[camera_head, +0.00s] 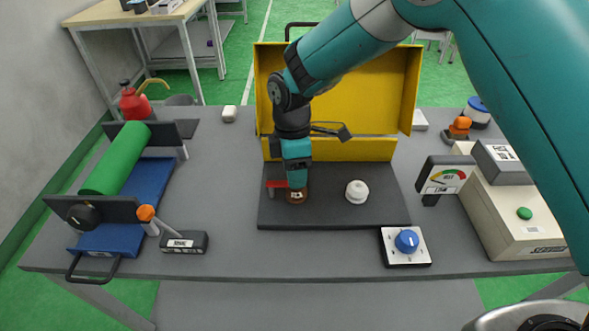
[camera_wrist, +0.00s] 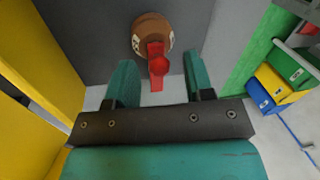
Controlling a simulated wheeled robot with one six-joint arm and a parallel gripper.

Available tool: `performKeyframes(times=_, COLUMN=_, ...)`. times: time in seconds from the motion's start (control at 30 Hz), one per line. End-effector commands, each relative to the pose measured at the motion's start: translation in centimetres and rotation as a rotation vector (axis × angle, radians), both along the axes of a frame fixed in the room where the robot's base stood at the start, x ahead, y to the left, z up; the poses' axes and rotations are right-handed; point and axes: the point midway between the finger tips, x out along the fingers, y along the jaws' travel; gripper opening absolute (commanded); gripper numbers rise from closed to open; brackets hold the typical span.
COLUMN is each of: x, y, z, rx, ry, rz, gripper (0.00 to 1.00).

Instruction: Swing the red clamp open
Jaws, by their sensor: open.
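The red clamp (camera_head: 276,184) is a small red lever by a round brown knob (camera_head: 297,197) on the dark plate (camera_head: 330,208). In the wrist view the red clamp (camera_wrist: 156,62) lies across the brown knob (camera_wrist: 152,32) and points down toward my gripper (camera_wrist: 160,72). My gripper is open, with one teal finger on each side of the clamp's free end. I cannot tell whether either finger touches it. In the head view my gripper (camera_head: 297,182) is over the knob and hides part of it and of the clamp.
A yellow open case (camera_head: 390,95) stands behind the plate. A white round knob (camera_head: 357,191) sits to the right on the plate. A blue dial box (camera_head: 407,246), a gauge (camera_head: 445,176) and a beige machine (camera_head: 510,215) are farther right. A green roll (camera_head: 117,158) is at left.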

Motion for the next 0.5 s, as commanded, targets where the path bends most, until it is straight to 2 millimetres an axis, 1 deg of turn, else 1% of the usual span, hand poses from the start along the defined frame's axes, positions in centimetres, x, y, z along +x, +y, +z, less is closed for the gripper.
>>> performKeyframes(times=0.3, x=-0.07, y=-0.01, z=-0.30, rx=0.000, ry=0.000, rz=0.000, gripper=0.48)
performKeyframes(times=0.33, x=-0.07, y=-0.01, z=-0.30, rx=0.000, ry=0.000, rz=0.000, gripper=0.43)
performKeyframes(times=0.37, x=-0.07, y=-0.01, z=-0.30, rx=0.000, ry=0.000, rz=0.000, gripper=0.37)
performKeyframes(times=0.4, x=-0.07, y=-0.01, z=-0.29, rx=0.000, ry=0.000, rz=0.000, gripper=0.27)
performKeyframes(times=0.47, x=-0.07, y=0.00, z=-0.28, rx=0.000, ry=0.000, rz=0.000, gripper=0.14)
performKeyframes(times=0.5, x=-0.05, y=-0.01, z=-0.28, rx=0.000, ry=0.000, rz=0.000, gripper=0.04)
